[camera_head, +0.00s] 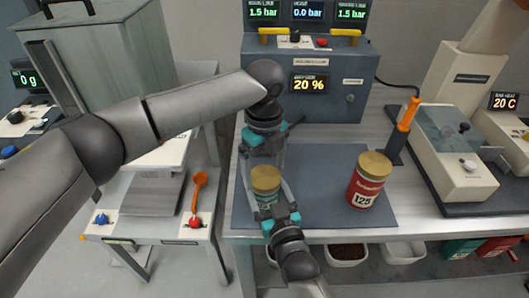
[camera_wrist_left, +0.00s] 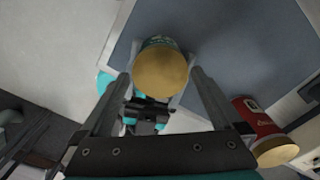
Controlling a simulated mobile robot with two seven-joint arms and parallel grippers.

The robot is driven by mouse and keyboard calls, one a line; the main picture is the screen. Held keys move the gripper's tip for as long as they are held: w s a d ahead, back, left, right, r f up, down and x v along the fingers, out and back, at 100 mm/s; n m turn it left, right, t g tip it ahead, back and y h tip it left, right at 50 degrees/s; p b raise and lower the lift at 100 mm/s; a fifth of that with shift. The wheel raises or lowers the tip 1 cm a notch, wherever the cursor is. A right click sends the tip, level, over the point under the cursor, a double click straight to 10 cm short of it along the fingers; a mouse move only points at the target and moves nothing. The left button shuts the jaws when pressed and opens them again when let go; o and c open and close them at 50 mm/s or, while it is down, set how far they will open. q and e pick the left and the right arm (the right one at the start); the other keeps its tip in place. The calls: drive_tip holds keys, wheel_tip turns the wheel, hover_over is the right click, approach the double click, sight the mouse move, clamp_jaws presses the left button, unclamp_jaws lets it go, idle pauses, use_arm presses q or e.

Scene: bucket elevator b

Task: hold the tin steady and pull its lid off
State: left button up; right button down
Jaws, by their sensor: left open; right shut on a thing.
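A green tin (camera_head: 264,200) with a gold lid (camera_head: 266,178) stands upright at the left part of the dark mat. The lid sits on the tin. In the left wrist view, the lid (camera_wrist_left: 160,72) shows between my left gripper's fingers, with a strip of the green tin (camera_wrist_left: 160,42) beyond it. My left gripper (camera_head: 264,158) is open, above and behind the tin, its fingers pointing down toward the lid. My right gripper (camera_head: 273,208) is shut on the tin's body from the front. Its fingers hide part of the tin.
A red tin (camera_head: 366,190) with a gold lid stands to the right on the mat (camera_head: 325,205). A blue-grey machine (camera_head: 335,95) stands behind. An orange-handled tool (camera_head: 406,120) stands upright in a dark holder at the right. The mat between the tins is clear.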

use_arm(q)
drive_tip(key=shift+f, duration=0.55)
drive_tip(key=c, duration=1.2)
drive_tip(key=shift+r, duration=0.15)
drive_tip(key=shift+r, duration=0.15)
drive_tip(key=shift+r, duration=0.95)
